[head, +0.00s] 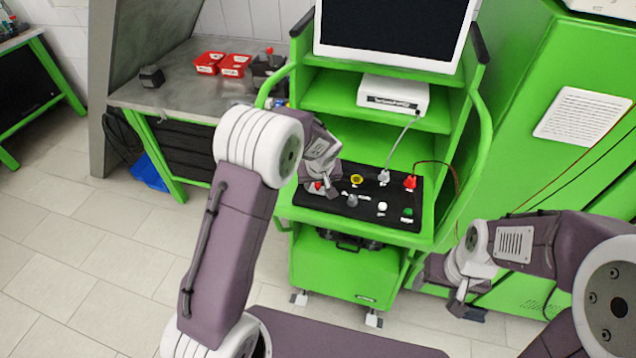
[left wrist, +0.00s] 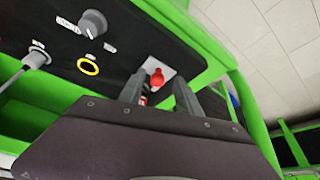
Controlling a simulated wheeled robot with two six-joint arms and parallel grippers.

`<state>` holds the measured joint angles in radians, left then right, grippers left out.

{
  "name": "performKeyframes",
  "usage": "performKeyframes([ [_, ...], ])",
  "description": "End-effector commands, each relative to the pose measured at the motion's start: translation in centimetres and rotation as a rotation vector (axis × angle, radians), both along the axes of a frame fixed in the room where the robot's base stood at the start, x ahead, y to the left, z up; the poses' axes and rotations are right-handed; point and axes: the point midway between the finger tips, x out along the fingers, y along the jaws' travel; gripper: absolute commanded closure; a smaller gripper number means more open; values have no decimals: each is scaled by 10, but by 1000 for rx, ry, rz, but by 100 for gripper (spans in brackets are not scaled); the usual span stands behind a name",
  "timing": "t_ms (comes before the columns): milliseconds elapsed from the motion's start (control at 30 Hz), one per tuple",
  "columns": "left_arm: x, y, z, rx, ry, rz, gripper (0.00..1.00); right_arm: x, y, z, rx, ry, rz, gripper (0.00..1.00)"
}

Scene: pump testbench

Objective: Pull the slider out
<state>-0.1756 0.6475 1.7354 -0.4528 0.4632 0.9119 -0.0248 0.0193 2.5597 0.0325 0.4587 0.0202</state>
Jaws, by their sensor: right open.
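The black control panel (head: 340,205) on the green cart carries several knobs and plugs. A red knob on a pale metal plate sits at the panel's left end; in the left wrist view the red knob (left wrist: 157,78) shows between and beyond my finger tips. I cannot tell for certain which part is the slider. My left gripper (head: 328,188) is over that end of the panel, its fingers apart in the left wrist view (left wrist: 158,97); contact with the knob cannot be told. My right gripper (head: 461,305) is open and empty, low to the right of the cart.
A yellow ring (head: 356,179), a grey knob (head: 352,200), a red plug (head: 410,182) and a green button (head: 407,212) are on the panel. A monitor (head: 395,25) stands above. A green cabinet (head: 540,60) is at right, a workbench (head: 190,85) at left.

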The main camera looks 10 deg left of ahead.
Motion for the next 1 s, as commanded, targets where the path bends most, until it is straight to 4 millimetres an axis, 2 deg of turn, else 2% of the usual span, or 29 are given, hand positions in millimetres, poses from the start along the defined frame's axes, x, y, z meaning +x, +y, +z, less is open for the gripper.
performKeyframes([
  [167, 0, -1, 3, -1, -3, -1, 60, 0, 0, 0, 0, 0, 0, 35],
  [233, -2, -2, 10, -1, -6, -1, 60, 0, 0, -1, 0, 0, 0, 35],
  [500, -23, -8, 64, -3, -6, -1, 60, 0, 0, -6, 0, 0, 0, 35],
  [600, -29, -9, 77, -2, -4, 0, 60, 0, 0, -7, 0, 0, 0, 35],
  [733, -32, -10, 84, -2, -2, 0, 60, 0, 0, -7, 0, 0, 0, 35],
  [1000, -32, -10, 84, -2, -1, 0, 60, 0, 0, -7, 0, 0, 0, 35],
])
